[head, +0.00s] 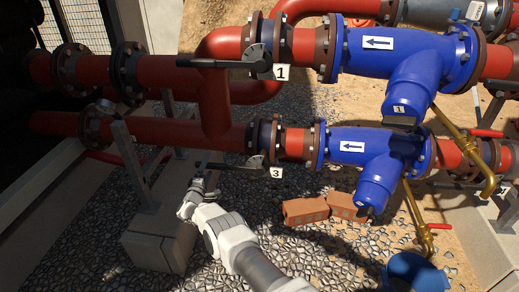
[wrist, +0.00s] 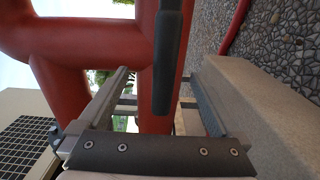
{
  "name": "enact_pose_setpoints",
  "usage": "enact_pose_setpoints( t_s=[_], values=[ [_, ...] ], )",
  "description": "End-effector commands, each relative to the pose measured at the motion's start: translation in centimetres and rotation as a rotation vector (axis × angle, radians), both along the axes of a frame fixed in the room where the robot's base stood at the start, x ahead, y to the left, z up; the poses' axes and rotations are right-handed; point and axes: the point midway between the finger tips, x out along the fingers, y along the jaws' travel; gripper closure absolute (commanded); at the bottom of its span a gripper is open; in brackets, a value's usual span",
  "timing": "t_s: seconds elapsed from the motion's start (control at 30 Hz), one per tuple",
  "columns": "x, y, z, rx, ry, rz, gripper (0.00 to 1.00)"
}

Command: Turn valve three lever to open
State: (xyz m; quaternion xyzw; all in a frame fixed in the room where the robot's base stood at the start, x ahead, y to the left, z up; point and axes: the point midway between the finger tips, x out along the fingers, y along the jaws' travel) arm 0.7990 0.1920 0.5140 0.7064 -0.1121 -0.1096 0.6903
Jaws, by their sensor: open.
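The valve three lever (head: 225,166) is a black handle running left from the valve beside the "3" label (head: 276,172), roughly in line with the lower red pipe. In the wrist view the dark lever (wrist: 168,60) comes down from the top edge, between the two fingers in the picture. My gripper (head: 204,176) is just below the lever's left end in the head view. My gripper (wrist: 160,78) is open in the wrist view, with visible space on both sides of the lever. I see no clear contact with it.
The valve one lever (head: 212,64) and its "1" label (head: 281,73) sit above on the upper pipe. A concrete block (head: 160,235) with metal supports stands below left. Bricks (head: 305,211) lie on the pebbles at right. Blue strainers (head: 375,180) fill the right side.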

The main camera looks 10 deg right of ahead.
Motion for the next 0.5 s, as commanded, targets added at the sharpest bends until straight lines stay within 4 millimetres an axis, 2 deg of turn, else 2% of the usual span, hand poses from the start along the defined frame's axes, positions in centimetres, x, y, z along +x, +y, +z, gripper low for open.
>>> enact_pose_setpoints(
  t_s=[0.2,0.5],
  values=[
    [-2.0,0.7,0.6,-0.002,0.003,0.002,0.01],
    [-5.4,1.9,0.4,-0.002,0.003,0.002,0.01]
  ],
)
